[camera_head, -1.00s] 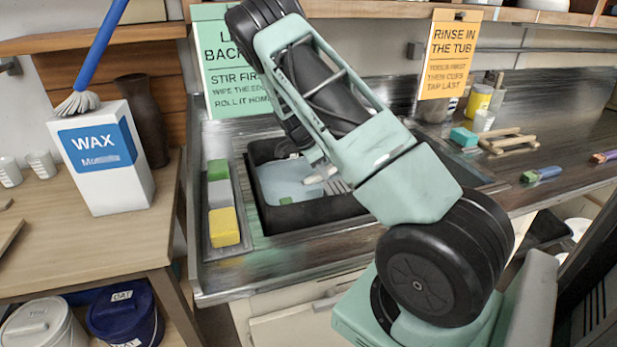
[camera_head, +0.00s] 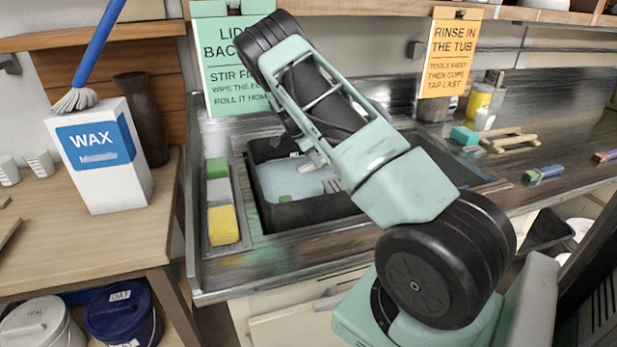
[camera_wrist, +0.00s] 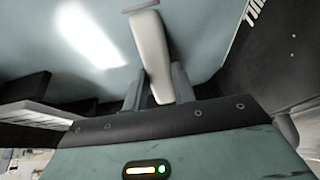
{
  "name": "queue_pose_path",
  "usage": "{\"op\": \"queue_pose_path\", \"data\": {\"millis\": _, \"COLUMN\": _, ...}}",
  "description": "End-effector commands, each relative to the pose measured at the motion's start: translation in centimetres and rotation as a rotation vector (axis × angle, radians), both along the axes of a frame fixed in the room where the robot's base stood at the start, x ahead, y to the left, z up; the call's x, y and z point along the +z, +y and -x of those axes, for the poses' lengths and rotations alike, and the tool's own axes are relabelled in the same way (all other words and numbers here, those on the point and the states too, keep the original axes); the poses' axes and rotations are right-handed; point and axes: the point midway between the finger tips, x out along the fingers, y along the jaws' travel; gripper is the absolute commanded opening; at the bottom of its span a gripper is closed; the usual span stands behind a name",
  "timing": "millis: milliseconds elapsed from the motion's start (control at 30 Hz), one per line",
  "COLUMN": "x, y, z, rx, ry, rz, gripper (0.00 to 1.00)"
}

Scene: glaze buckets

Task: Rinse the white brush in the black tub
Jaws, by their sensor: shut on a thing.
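The black tub (camera_head: 302,214) is set in the steel counter and holds pale blue water (camera_head: 288,178). My arm reaches over it from the right. In the wrist view my gripper (camera_wrist: 158,88) is shut on the white brush (camera_wrist: 151,45), whose pale handle points away over the water. A darker bar crosses its far end; whether it touches the water I cannot tell. In the head view my arm largely hides the gripper, and a small pale piece shows over the tub. The tub's dark wall (camera_wrist: 282,55) is close on the right in the wrist view.
A grey ribbed piece (camera_head: 332,186) and a small green patch (camera_head: 286,198) show in the tub. A tray with a yellow sponge (camera_head: 223,226) lies left. A wax box (camera_head: 100,160) stands farther left. A turquoise block (camera_head: 465,136) and wooden rack (camera_head: 508,140) lie right.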

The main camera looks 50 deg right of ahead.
Motion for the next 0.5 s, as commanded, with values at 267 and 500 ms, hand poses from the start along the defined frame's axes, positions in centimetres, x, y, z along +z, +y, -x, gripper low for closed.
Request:
{"op": "queue_pose_path", "data": {"millis": 267, "x": 0.1, "y": 1.5, "z": 2.4, "rx": 0.000, "ry": 0.001, "rz": -0.001, "gripper": 0.00}}
{"op": "queue_pose_path", "data": {"millis": 500, "x": 0.1, "y": 2.9, "z": 4.7, "rx": 0.000, "ry": 0.001, "rz": -0.001, "gripper": 0.00}}
